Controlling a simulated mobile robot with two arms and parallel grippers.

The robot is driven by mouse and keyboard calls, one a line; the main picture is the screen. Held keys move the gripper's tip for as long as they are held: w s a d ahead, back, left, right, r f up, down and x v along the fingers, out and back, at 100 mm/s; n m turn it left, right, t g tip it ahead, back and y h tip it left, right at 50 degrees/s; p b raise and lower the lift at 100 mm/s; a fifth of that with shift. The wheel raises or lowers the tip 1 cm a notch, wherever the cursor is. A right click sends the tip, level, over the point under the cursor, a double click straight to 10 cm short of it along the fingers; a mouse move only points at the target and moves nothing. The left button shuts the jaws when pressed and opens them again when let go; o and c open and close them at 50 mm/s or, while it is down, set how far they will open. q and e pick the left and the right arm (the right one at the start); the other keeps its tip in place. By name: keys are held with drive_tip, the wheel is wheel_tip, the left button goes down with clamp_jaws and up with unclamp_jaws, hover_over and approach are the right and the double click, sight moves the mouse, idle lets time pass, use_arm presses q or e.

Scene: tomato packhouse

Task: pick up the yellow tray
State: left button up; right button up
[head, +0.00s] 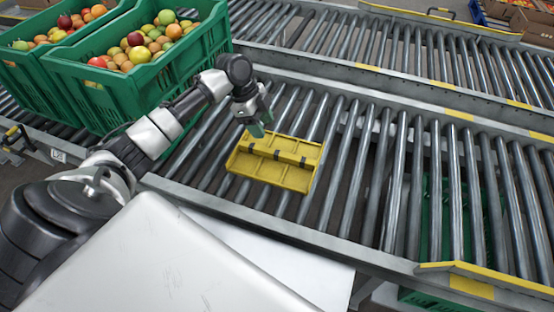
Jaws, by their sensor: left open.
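The yellow tray (270,176) lies on the metal rollers of the near conveyor, at the middle of the head view. It is shallow, with raised edges, and dark clips show along its ridge. My left gripper (257,130) is just above the tray's far left edge, pointing down. It is open and holds nothing that I can see. I cannot tell whether its fingertips touch the tray. My right gripper is not in view.
The rollers (400,180) right of the tray are clear. A metal side rail (330,245) runs along the near edge. A second conveyor (400,50) lies behind.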

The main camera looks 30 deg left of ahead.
sight(276, 152)
use_arm(q)
drive_tip(key=b+x, duration=0.1)
drive_tip(key=x, duration=0.4)
drive_tip(key=shift+w+d+f, duration=0.1)
drive_tip(key=shift+f, duration=0.25)
drive_tip(key=b+x, duration=0.1)
drive_tip(key=x, duration=0.3)
drive_tip(key=shift+b, duration=0.35)
drive_tip(key=shift+d+f, duration=0.15)
drive_tip(key=shift+f, duration=0.15)
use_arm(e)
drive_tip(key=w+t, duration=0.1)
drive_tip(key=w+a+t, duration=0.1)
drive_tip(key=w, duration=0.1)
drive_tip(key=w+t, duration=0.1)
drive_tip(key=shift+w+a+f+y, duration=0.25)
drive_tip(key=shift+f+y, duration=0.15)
use_arm(q)
clamp_jaws()
